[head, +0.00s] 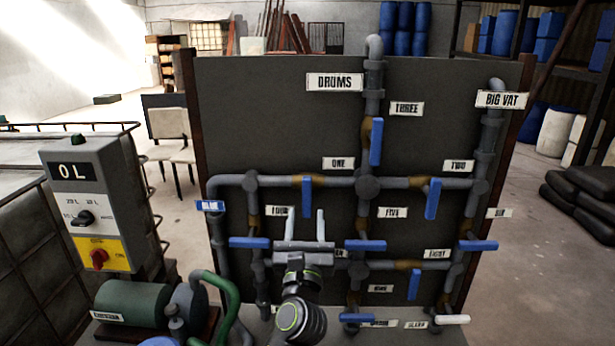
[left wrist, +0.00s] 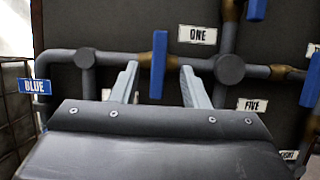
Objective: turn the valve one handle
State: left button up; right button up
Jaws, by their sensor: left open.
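The valve one handle (head: 307,196) is a blue lever on the upper horizontal pipe, under the ONE label (head: 338,163). It hangs upright, across the pipe. In the left wrist view the same handle (left wrist: 158,66) stands between the two fingers of my left gripper (left wrist: 157,82), with a gap on each side. My left gripper (head: 306,226) is open and empty in the head view, with its fingertips pointing up just below the handle. I cannot tell from the frames whether the handle lies within finger depth. My right gripper is not in view.
Other blue handles sit close by, on valve two (head: 433,199), valve three (head: 376,142), and the lower pipes, such as the handle left of my gripper (head: 249,243). A control box (head: 88,205) and green pump (head: 132,303) stand at left. Open floor lies right of the panel.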

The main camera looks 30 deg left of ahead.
aim_at(307, 192)
pick_arm(q)
jog(key=x, duration=0.3)
jog(key=p+x, duration=0.1)
jog(key=x, duration=0.2)
jog(key=shift+s+d+r, duration=0.1)
jog(key=shift+s+r, duration=0.05)
jog(key=shift+r, duration=0.15)
jog(key=x, duration=0.2)
jog(key=p+x, duration=0.1)
jog(key=x, duration=0.1)
jog(key=shift+f, duration=0.25)
jog(key=shift+w+a+r+p, duration=0.15)
jog(key=shift+w+a+p, duration=0.15)
jog(key=shift+w, duration=0.1)
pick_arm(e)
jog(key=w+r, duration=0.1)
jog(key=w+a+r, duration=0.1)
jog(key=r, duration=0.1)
pick_arm(q)
grip_shut()
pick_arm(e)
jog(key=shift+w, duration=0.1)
